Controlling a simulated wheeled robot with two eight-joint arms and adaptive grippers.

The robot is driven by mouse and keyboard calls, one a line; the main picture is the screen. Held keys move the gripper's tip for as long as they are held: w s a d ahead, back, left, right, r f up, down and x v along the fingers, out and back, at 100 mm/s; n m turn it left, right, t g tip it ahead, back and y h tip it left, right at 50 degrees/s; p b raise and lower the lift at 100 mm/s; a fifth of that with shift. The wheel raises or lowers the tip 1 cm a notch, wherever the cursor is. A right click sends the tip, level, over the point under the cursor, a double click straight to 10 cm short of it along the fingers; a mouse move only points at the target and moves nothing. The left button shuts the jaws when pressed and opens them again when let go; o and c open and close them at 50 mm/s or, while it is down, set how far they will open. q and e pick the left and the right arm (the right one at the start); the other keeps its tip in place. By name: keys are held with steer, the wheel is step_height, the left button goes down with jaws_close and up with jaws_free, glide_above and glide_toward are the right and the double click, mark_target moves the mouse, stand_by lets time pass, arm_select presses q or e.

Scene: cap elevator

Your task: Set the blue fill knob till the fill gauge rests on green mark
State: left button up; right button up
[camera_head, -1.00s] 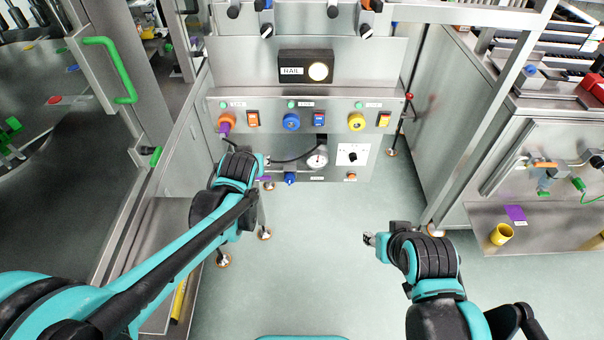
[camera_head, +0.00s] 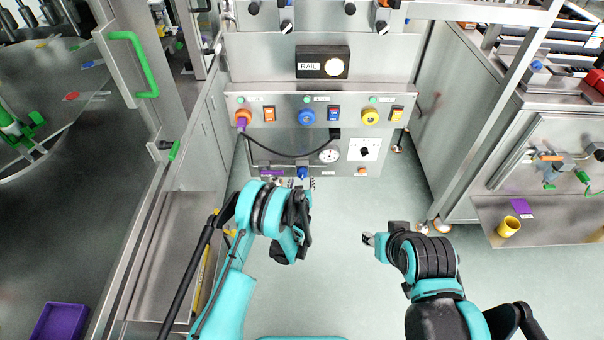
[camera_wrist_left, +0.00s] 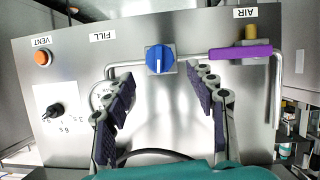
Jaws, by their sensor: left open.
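A purple air handle (camera_wrist_left: 240,53) on a bent pipe is beside the knob. A black dial (camera_wrist_left: 57,110) and an orange vent button (camera_wrist_left: 43,58) are on the other side. A black cable (camera_head: 285,153) loops above. The floor (camera_head: 330,270) in front is clear.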

mark_target(301, 176)
arm_select(q)
steer(key=shift+w+p, duration=0.35)
steer(key=shift+w, duration=0.15)
steer(key=shift+w+f+p, duration=0.15)
steer(key=shift+w+p, duration=0.3)
steer(key=b+x, duration=0.1)
steer(key=x, duration=0.1)
steer(key=b+x, duration=0.1)
steer(key=x, duration=0.2)
steer(key=shift+f, duration=0.3)
steer(key=shift+w, duration=0.2)
steer(key=c, duration=1.2)
